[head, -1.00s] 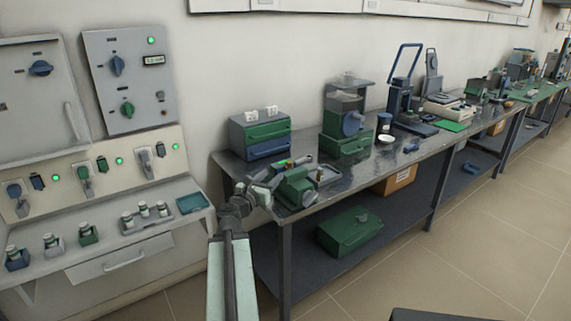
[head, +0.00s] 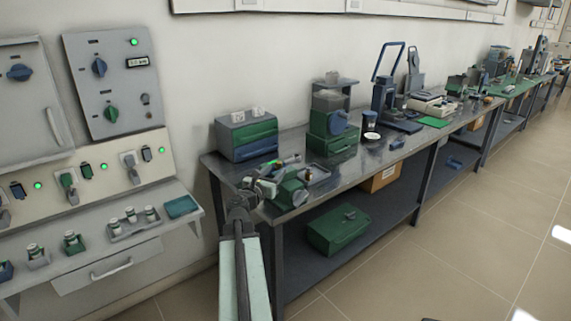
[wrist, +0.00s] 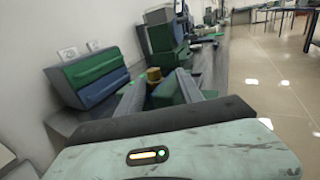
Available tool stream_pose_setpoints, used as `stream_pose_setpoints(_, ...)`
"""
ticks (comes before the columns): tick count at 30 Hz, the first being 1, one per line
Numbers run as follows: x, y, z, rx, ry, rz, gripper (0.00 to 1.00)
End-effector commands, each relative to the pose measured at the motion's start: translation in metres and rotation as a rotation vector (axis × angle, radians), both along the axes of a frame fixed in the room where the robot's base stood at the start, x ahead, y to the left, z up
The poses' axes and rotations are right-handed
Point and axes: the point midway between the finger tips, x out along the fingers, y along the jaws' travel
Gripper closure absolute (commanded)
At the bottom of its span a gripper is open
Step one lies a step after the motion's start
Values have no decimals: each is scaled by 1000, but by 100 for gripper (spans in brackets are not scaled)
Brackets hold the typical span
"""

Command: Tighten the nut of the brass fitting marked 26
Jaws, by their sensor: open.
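My gripper (head: 262,188) is at the near left corner of the steel bench, beside a green vise-like block (head: 290,192). It is open, with nothing seen between its jaws. In the wrist view its grey jaws (wrist: 160,97) reach toward the green block (wrist: 168,92), and a small brass-coloured piece (wrist: 153,75) shows just beyond. I cannot tell whether this piece is the fitting marked 26. No number is readable, and the nut cannot be made out.
A drawer box (head: 246,137) and a green device (head: 333,140) stand farther back on the bench (head: 310,152). The tiled floor (head: 480,230) at right is clear.

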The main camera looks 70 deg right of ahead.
Motion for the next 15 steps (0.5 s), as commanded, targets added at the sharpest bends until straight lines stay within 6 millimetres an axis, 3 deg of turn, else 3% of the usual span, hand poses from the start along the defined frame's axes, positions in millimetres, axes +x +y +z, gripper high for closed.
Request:
stream_pose_setpoints(9,13,-49,0,0,0,19,56)
stream_pose_setpoints(15,13,-57,0,0,0,22,56)
